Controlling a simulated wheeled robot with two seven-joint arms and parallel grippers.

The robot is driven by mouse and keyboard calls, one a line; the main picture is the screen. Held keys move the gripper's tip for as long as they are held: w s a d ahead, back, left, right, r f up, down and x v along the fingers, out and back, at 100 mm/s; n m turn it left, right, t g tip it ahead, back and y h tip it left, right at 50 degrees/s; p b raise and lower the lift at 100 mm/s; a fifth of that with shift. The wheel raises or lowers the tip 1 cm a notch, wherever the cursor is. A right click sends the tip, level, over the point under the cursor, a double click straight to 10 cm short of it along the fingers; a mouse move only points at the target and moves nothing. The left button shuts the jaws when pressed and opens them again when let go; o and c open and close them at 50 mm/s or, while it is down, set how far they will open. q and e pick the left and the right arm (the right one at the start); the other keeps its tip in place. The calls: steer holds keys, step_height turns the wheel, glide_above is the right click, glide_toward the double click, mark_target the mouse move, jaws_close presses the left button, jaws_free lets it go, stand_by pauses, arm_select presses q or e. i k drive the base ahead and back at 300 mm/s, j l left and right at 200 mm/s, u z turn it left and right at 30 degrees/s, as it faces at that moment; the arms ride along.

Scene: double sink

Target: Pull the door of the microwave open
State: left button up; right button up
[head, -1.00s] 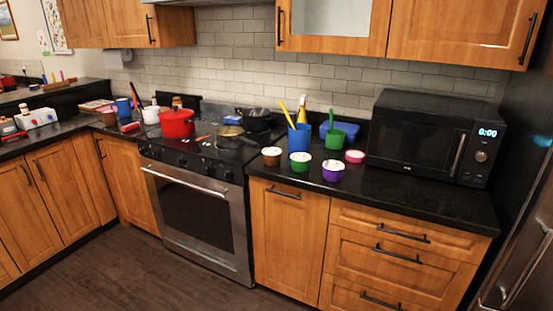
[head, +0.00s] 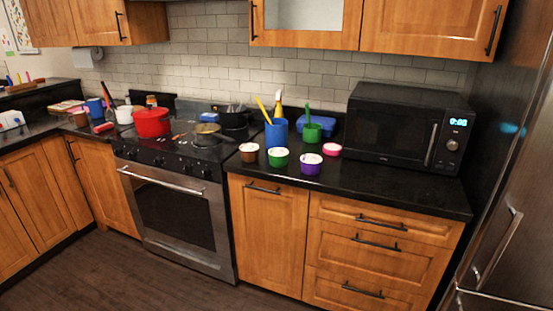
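The black microwave (head: 405,127) stands on the dark counter at the right in the head view, against the tiled wall. Its door (head: 388,136) looks shut. The upright door handle (head: 431,145) is on the right part of the front, just left of the control panel (head: 456,138) with its lit clock and round knob. Neither of my grippers shows in the head view.
Several small cups, including a purple cup (head: 311,163), and a blue utensil holder (head: 276,134) stand left of the microwave. A steel fridge (head: 515,190) rises at the right. The stove (head: 175,190) is further left. The floor in front is clear.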

mark_target(406, 136)
steer(key=i+u, duration=0.15)
steer(key=i, duration=0.45)
steer(key=i+l+u, duration=0.15)
steer(key=i, duration=0.5)
steer(key=z, duration=1.35)
steer(key=i+l+u, duration=0.25)
steer(key=i+l, duration=0.4)
steer(key=i, duration=0.1)
